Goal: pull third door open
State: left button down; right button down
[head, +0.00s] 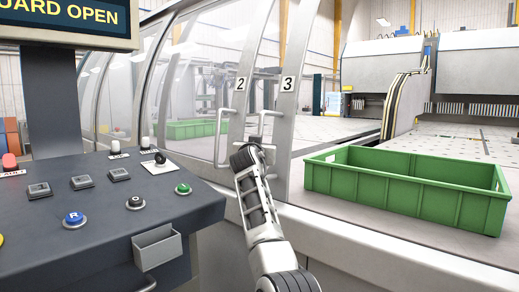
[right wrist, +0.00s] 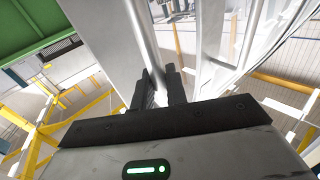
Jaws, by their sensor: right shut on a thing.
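The third door (head: 297,105) is a curved grey-framed panel marked 3, close to the right of the second door (head: 238,112), marked 2. The area to the right of the third door's frame looks open. The third door's handle is a thin metal bar (head: 263,122), partly hidden by my right gripper (head: 252,148). In the right wrist view the bar (right wrist: 141,35) runs down to the dark fingers of my right gripper (right wrist: 160,85), which are shut on it. My left gripper is not in view.
A green crate (head: 400,190) stands on the ledge at right. A dark control console (head: 110,205) with buttons stands at left, with a grey bin (head: 157,247) on its front. A display (head: 65,20) above it reads "GUARD OPEN". The second door's handle (head: 219,137) is close by.

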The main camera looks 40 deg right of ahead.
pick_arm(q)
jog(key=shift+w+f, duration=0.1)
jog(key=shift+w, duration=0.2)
pick_arm(e)
jog(key=shift+w, duration=0.3)
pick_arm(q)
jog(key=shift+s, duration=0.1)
pick_arm(e)
jog(key=c, duration=1.5)
grip_release()
jog(key=shift+d, duration=0.1)
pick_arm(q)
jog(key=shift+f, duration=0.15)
pick_arm(e)
jog(key=shift+o, duration=0.2)
pick_arm(q)
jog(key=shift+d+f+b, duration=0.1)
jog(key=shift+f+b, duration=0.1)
jog(key=shift+b, duration=0.85)
pick_arm(e)
jog(key=v, duration=1.6)
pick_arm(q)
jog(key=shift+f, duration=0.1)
